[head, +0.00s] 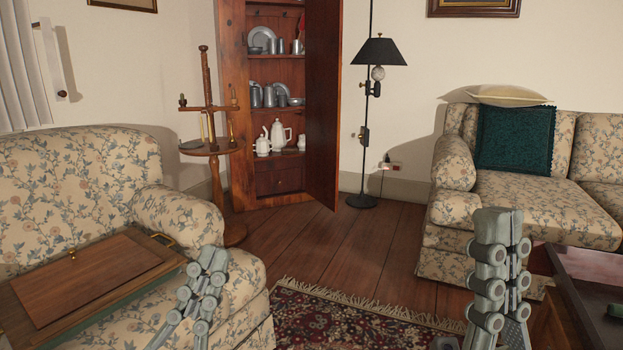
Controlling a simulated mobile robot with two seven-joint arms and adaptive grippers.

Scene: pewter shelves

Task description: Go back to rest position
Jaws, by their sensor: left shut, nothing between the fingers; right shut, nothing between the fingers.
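My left gripper (213,262) is at the lower left of the head view, in front of the floral armchair's seat and near the right edge of a wooden case. Its fingers are together and hold nothing. My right gripper (499,222) stands upright at the lower right, in front of the sofa's base and left of a dark table. Its fingers are together and empty. Neither gripper holds an object.
A floral armchair (75,170) with a wooden case (85,278) is at left. A wooden cabinet (232,100), candle stand (207,110) and black lamp (365,150) stand behind. A floral sofa (535,195) and dark table (590,265) are at right. A patterned rug (335,325) covers the front floor.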

